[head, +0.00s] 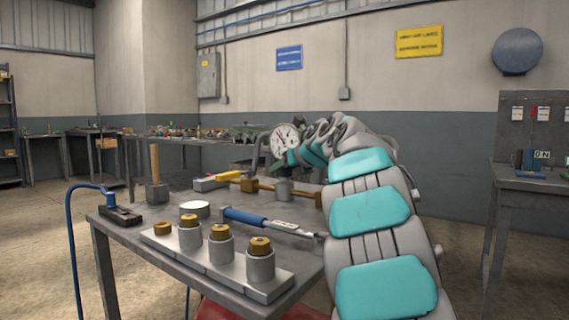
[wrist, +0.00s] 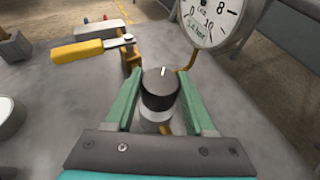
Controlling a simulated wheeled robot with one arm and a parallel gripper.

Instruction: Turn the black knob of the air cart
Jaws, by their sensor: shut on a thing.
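The black knob (wrist: 160,88) has a white pointer line on top, aimed nearly straight up in the wrist view. It sits on a pale collar. My gripper (wrist: 160,78) is around it, with one green finger pressed on each side. A round white pressure gauge (wrist: 208,20) stands just beyond the knob to the right; it also shows in the head view (head: 284,140). A valve with a yellow handle (wrist: 88,49) lies to the left of the knob. In the head view I cannot make out the knob or the fingertips clearly.
On the near table stand a plate with several brass-topped cylinders (head: 220,244), a blue-handled torque wrench (head: 262,221), a wooden-handled mallet (head: 157,180) and a white round pot (head: 194,209). A bench (head: 530,178) stands at the right. The floor at left is clear.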

